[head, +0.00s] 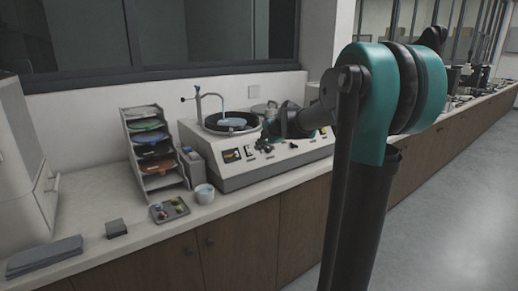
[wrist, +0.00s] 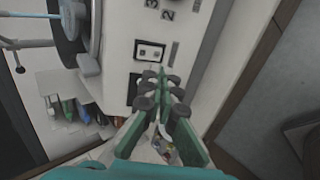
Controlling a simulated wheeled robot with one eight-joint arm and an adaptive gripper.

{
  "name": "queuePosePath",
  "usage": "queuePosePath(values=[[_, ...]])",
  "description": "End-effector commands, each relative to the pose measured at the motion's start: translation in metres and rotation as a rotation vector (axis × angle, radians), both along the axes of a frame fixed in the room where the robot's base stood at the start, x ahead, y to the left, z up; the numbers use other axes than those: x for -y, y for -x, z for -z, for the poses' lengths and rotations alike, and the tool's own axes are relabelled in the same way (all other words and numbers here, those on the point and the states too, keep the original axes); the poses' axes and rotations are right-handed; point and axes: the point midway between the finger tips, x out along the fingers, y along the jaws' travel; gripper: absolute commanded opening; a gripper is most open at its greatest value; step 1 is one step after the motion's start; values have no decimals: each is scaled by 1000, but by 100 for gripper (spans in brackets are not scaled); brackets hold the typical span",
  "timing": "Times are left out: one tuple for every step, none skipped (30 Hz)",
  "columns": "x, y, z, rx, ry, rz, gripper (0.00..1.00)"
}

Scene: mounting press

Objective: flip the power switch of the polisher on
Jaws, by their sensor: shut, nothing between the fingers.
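The polisher (head: 222,182) is a pale grey machine on the counter, with a round black wheel bowl and a sloped front panel.
A dark display (wrist: 134,89) is partly behind the fingers. Panel marks 2 and 3 lie beyond the switch. A tap (head: 199,104) rises behind the bowl.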

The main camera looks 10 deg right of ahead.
Motion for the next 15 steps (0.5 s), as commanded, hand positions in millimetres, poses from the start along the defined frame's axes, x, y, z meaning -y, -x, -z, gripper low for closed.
queuePosePath(values=[[3, 5, -3, 0, 1, 2, 0], [5, 8, -5, 0, 0, 3, 0], [8, 12, -7, 0, 0, 3, 0], [10, 15, -10, 0, 0, 4, 0], [12, 18, -11, 0, 1, 4, 0], [14, 23, -14, 0, 1, 4, 0], [16, 27, -17, 0, 1, 4, 0], [18, 31, -19, 0, 1, 4, 0], [21, 35, -23, 1, -1, 4, 0], [23, 39, -25, 0, 0, 4, 0], [25, 43, -27, 0, 0, 4, 0], [27, 47, -29, 0, 1, 4, 0], [28, 49, -31, -1, 0, 3, 0], [30, 52, -33, -1, 0, 3, 0], [31, 55, -34, -1, 0, 3, 0]])
